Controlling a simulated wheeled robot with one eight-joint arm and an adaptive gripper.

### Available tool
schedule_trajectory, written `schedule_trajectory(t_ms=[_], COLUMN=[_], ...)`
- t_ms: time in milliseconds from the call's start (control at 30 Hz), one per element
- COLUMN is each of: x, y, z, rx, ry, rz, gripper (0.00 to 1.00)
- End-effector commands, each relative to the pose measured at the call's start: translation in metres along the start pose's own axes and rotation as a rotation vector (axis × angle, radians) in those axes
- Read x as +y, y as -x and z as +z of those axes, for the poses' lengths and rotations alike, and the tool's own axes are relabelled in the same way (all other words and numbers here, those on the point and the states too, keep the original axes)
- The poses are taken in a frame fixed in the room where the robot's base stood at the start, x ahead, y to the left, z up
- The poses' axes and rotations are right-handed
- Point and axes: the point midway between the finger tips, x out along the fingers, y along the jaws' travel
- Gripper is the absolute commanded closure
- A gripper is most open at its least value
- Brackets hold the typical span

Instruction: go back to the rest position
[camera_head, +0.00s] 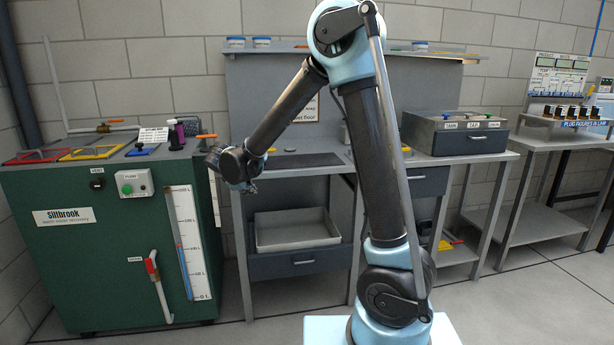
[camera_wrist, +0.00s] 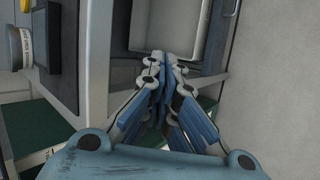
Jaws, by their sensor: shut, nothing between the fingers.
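My gripper (camera_wrist: 168,62) is shut and empty in the wrist view, its blue-padded fingers together. In the head view my gripper (camera_head: 247,188) is small and dark at the end of my arm. It hangs in front of the grey bench, just right of the green Siltbrook machine (camera_head: 110,250). It looks clear of both. My arm rises from its base, bends at the top and reaches down to the left.
A grey tray (camera_head: 297,247) sits on the bench's lower level; its edge also shows in the wrist view (camera_wrist: 138,32). A drawer box (camera_head: 455,137) stands right. Floor is clear at right.

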Motion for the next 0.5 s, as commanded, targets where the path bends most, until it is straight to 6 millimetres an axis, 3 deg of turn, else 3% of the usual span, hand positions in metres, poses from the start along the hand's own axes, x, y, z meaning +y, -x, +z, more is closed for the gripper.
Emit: schedule_trajectory(t_ms=[33,100,267,500], x=[0.003,0.005,0.003,-0.014], y=[0.001,0.003,0.009,0.023], z=[0.023,0.051,0.112,0.198], rx=[-0.011,-0.023,-0.048,-0.088], ry=[-0.037,-0.089,-0.209,-0.394], rz=[-0.019,-0.047,-0.109,-0.196], gripper=[1.0,1.0,1.0,1.0])
